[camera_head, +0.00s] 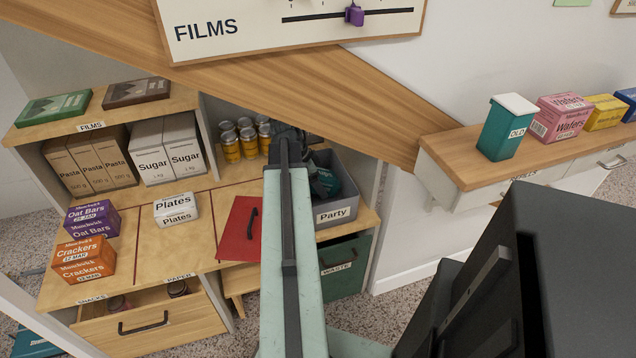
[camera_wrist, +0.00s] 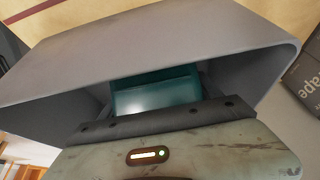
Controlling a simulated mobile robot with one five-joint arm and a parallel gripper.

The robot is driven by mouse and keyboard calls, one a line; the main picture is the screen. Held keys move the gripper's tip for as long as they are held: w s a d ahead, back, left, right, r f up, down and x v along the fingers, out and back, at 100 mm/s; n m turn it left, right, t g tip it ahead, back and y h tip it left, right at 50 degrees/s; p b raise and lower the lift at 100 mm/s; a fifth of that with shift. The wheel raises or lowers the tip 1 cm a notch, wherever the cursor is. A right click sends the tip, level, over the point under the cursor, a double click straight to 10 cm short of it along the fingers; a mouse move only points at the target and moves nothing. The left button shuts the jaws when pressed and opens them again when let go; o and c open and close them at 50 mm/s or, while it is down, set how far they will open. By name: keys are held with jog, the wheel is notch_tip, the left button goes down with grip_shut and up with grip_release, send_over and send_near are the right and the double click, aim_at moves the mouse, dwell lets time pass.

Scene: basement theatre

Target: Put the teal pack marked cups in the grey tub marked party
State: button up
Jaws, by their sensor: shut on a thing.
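The grey tub marked Party (camera_head: 337,211) stands on the wooden shelf at the right end, under the slanted board. My gripper (camera_head: 292,145) reaches over the tub, mostly hidden behind my arm in the head view. A teal pack (camera_head: 328,182) shows inside the tub, partly covered by my arm; its marking cannot be read. In the wrist view, the teal pack (camera_wrist: 158,92) is between the jaws of my gripper (camera_wrist: 155,112), within the walls of the grey tub (camera_wrist: 150,45). My gripper is shut on the pack. Whether the pack touches the tub floor is hidden.
Several cans (camera_head: 230,145) stand left of the tub. A red lid with a handle (camera_head: 238,230) and a Plates pack (camera_head: 176,208) lie on the shelf. A green waste bin (camera_head: 345,265) is below the tub. A dark box (camera_wrist: 305,80) is beside the tub in the wrist view.

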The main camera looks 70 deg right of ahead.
jog(key=o, duration=2)
jog(key=shift+f, duration=0.1)
jog(key=p+v, duration=0.7)
jog(key=shift+r, duration=0.4)
jog(key=shift+w+f, duration=0.1)
jog(key=shift+f, duration=0.05)
